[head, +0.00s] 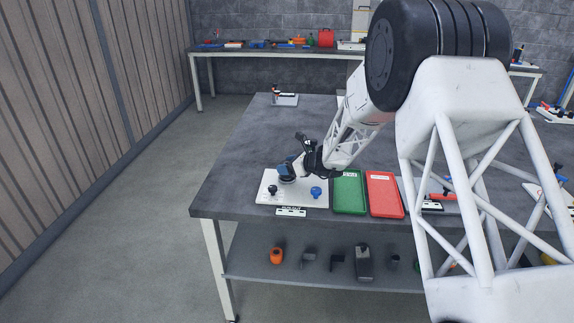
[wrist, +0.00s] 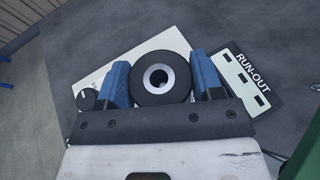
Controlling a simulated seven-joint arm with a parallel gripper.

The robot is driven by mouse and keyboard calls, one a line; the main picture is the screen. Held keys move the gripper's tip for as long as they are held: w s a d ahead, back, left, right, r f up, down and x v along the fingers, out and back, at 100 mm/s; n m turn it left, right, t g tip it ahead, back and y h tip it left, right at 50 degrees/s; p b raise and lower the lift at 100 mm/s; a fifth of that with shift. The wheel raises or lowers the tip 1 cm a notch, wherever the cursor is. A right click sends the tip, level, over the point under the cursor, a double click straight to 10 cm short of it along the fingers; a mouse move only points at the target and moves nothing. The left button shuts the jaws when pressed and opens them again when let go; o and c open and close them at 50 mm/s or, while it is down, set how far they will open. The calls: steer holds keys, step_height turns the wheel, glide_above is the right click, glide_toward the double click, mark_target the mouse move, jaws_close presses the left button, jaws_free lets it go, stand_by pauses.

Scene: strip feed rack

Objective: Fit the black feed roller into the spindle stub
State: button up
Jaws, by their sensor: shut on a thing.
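The black feed roller (wrist: 161,75) is a thick black ring with a pale metal hub and an open bore. It sits between the blue finger pads of my gripper (wrist: 163,78), which is shut on it. The roller is mostly hidden there by the fingers. I cannot make out the spindle stub in either view, nor tell whether the roller touches the plate.
A green tray (head: 349,193) and a red tray (head: 384,195) are to the right. The bench behind is mostly clear.

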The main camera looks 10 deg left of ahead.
steer(key=shift+f, duration=0.1)
steer(key=o, duration=1)
steer(key=shift+o, duration=0.2)
steer(key=shift+v, duration=3.9)
steer(key=shift+f, duration=0.1)
